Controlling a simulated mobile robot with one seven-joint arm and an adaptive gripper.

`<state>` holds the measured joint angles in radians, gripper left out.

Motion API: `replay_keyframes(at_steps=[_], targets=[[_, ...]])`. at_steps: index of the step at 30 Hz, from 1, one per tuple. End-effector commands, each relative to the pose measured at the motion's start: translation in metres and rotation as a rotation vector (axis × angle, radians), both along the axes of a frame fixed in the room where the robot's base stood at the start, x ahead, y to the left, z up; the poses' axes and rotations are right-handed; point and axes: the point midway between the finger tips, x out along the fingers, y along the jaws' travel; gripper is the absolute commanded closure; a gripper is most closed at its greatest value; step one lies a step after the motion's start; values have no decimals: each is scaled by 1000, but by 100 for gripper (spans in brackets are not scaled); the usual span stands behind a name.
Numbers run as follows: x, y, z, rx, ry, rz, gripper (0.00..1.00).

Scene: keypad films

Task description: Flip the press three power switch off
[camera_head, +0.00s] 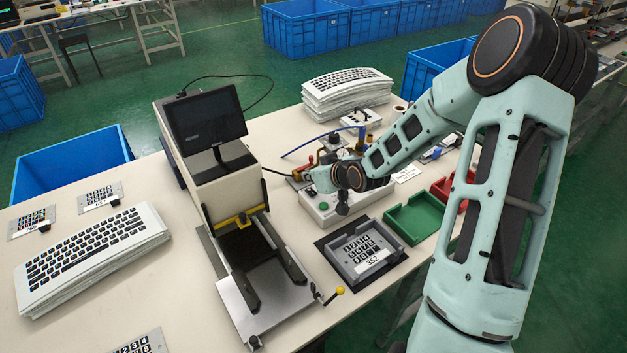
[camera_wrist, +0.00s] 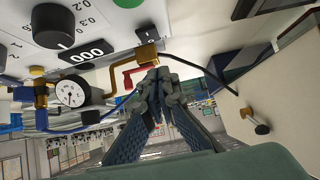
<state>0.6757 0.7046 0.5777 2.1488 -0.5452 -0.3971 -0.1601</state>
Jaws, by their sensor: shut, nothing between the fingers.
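My gripper (camera_wrist: 155,82) is shut and empty in the wrist view, its blue-grey fingers close to a red-handled brass fitting (camera_wrist: 143,70); whether they touch cannot be told. Above them is a pale control box (camera_wrist: 110,30) with a black dial knob (camera_wrist: 53,25), a counter reading 000 (camera_wrist: 87,51) and a green button (camera_wrist: 128,3). In the head view, my wrist leans over this control box (camera_head: 318,214), which has a green button (camera_head: 323,206), and partly hides it. No switch can be read as the press three power switch.
A pressure gauge (camera_wrist: 72,92) with brass fittings and blue hose is beside the box. In the head view, a press with a screen (camera_head: 205,120) stands left. A keypad in a dark fixture (camera_head: 362,250), a green tray (camera_head: 418,218) and a red tray (camera_head: 447,190) lie in front and right.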

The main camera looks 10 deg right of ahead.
Motion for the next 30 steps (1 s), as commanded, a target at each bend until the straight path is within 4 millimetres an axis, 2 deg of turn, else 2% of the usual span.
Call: replay_keyframes(at_steps=[1, 3, 6, 15, 21, 30], targets=[[4, 4, 14, -1, -3, 2, 100], [6, 6, 24, -1, -2, 0, 100], [-10, -3, 40, -3, -2, -3, 100], [-39, -14, 80, -1, 0, -3, 100], [-48, -17, 92, -1, -1, 0, 100], [-51, -17, 93, 0, 0, 0, 100]])
